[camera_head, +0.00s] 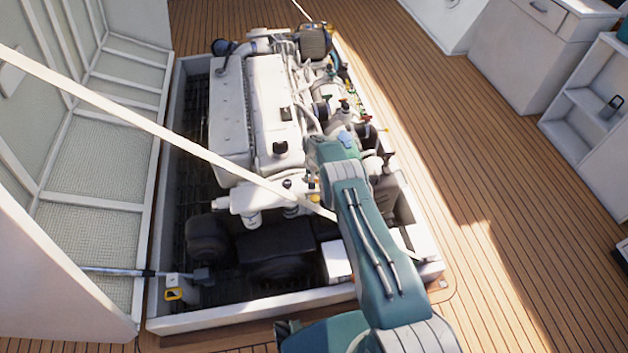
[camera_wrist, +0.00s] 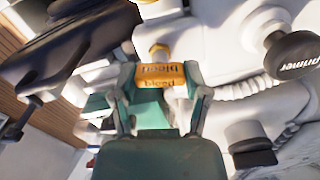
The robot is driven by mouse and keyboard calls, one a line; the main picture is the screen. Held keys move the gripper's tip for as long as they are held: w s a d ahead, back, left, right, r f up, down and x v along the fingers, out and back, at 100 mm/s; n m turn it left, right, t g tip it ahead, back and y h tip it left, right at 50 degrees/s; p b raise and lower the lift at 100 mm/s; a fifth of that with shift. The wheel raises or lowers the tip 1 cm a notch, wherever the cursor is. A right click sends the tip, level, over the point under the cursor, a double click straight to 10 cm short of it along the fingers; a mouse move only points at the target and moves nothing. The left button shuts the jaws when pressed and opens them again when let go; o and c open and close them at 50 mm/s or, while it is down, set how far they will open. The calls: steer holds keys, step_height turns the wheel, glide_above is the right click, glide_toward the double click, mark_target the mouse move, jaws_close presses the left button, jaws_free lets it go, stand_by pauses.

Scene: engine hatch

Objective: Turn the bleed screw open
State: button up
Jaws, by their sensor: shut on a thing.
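The bleed screw (camera_wrist: 160,72) shows in the wrist view as an orange piece lettered "bleed", with a brass-coloured part just above it. My gripper (camera_wrist: 162,88) has one teal finger on each side of it and is shut on it. In the head view my gripper (camera_head: 335,150) is at the right side of the white engine (camera_head: 262,115). My arm comes from the lower right, and the bleed screw cannot be made out there.
A black knob marked "primer" (camera_wrist: 292,55) is right of the gripper in the wrist view, with a white ribbed hose (camera_wrist: 250,88) nearby. A pale diagonal bar (camera_head: 130,115) crosses over the hatch. The wooden deck (camera_head: 440,130) at right is clear.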

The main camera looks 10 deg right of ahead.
steer(key=shift+n, duration=1.2)
steer(key=shift+w, duration=0.1)
steer(key=o, duration=1.2)
steer(key=shift+c, duration=0.2)
step_height(320, 180, up, 12)
steer(key=shift+a, duration=0.1)
